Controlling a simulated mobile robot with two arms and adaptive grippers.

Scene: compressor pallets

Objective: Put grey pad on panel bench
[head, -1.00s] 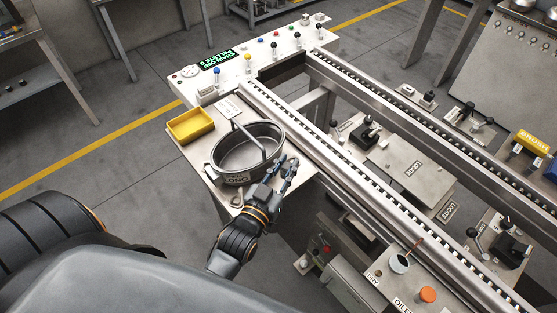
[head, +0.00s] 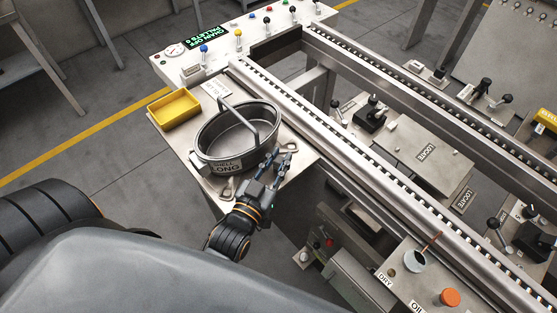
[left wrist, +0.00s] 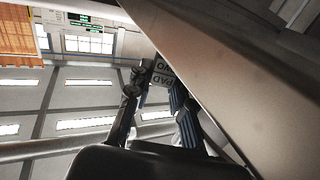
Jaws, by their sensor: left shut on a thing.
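The panel bench (head: 190,143) is a metal top beside the conveyor, with a control panel along its far side. My left gripper (head: 283,160) is over its near right corner, right of a grey oval pan. In the left wrist view, my left gripper's (left wrist: 160,100) dark fingers close on a small grey piece lettered "PAD", which I take as the grey pad (left wrist: 159,78). The pad is hardly visible in the head view, hidden at the fingers. I cannot tell whether it touches the bench. My right gripper is not in view.
The grey oval pan (head: 238,137) with a high handle and a "LONG" label fills the bench's middle. A yellow tray (head: 174,109) stands at the left. A small metal fitting (head: 229,187) is at the near edge. The conveyor rail (head: 350,150) borders the right side.

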